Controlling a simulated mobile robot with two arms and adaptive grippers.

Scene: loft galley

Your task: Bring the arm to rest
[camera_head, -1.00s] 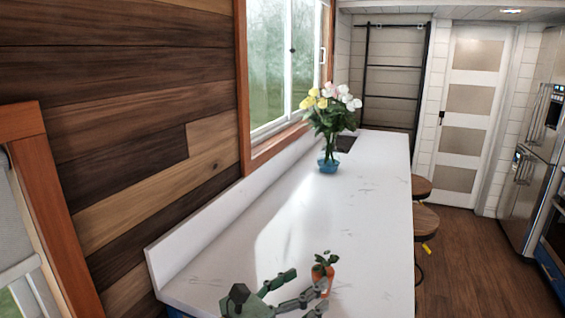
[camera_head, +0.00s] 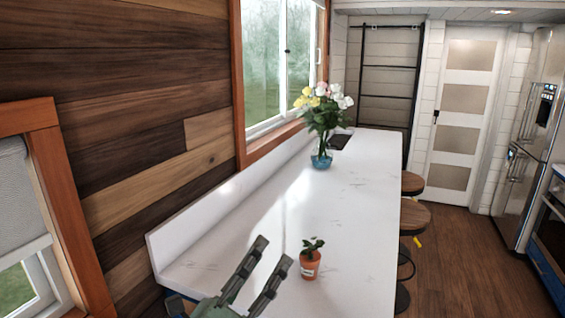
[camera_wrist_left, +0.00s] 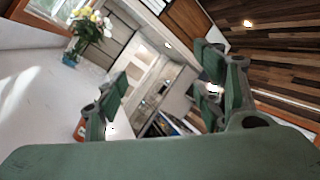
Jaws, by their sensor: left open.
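My left gripper (camera_head: 265,268) is at the near end of the white counter (camera_head: 345,215) in the head view, its two dark green fingers spread apart and empty. A small potted plant (camera_head: 311,260) in an orange pot stands upright on the counter, just right of the fingers and apart from them. In the left wrist view the open fingers (camera_wrist_left: 165,85) frame the room, tilted. Part of an orange pot (camera_wrist_left: 80,130) shows behind the left finger there. My right gripper is in neither view.
A blue glass vase with flowers (camera_head: 321,158) stands farther back on the counter, with a dark flat item (camera_head: 340,141) behind it. Wooden stools (camera_head: 414,215) line the counter's right side. The counter between plant and vase is clear. The wood floor to the right is open.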

